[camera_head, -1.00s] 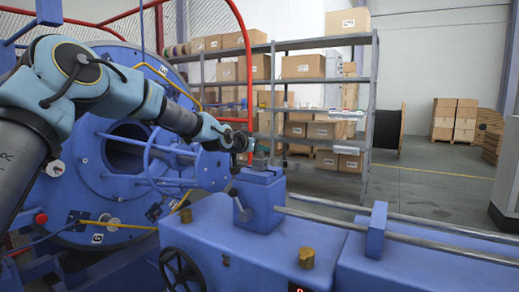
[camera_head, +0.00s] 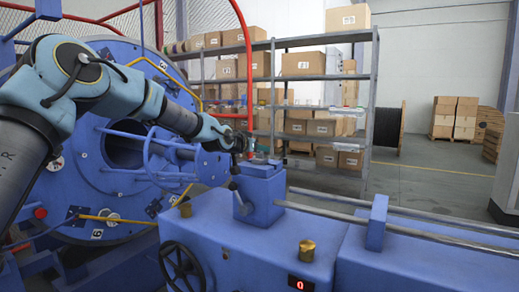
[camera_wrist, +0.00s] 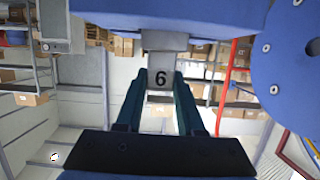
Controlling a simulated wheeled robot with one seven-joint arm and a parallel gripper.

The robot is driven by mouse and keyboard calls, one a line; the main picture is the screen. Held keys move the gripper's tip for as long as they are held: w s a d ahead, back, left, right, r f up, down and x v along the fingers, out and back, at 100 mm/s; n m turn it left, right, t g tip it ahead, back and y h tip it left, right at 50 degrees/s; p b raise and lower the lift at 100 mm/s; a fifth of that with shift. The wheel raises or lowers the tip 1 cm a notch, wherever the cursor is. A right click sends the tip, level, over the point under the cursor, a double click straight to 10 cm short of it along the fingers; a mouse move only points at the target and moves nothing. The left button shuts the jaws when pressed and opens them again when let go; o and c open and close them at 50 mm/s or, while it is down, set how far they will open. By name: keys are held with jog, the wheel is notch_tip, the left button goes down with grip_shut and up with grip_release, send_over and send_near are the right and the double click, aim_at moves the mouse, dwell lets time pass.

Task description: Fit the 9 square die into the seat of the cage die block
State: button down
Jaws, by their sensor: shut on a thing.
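A grey square die (camera_wrist: 160,85) sits between the two teal fingers of my gripper (camera_wrist: 161,78) in the wrist view. Its mark reads as 6 there, but that view appears upside down, so it reads as 9 when turned. A grey piece (camera_wrist: 165,41) lies just beyond the die, against the blue body. I cannot tell whether they touch. In the head view my gripper (camera_head: 243,153) is at the left edge of the top of the blue die block (camera_head: 262,190). The seat is not clear from here, and the die is hard to make out.
A large blue disc with a cage (camera_head: 120,150) stands behind my arm. A handwheel (camera_head: 181,268), a brass knob (camera_head: 306,251) and steel rods (camera_head: 430,234) are on the machine in front. Shelves with boxes (camera_head: 303,64) stand behind; open floor lies to the right.

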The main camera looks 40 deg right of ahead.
jog(key=shift+f, duration=0.25)
jog(key=c, duration=0.7)
grip_release()
jog(key=shift+o, duration=1.3)
jog(key=shift+f, duration=0.1)
jog(key=b+v, duration=0.2)
jog(key=v, duration=0.9)
jog(key=shift+w, duration=0.1)
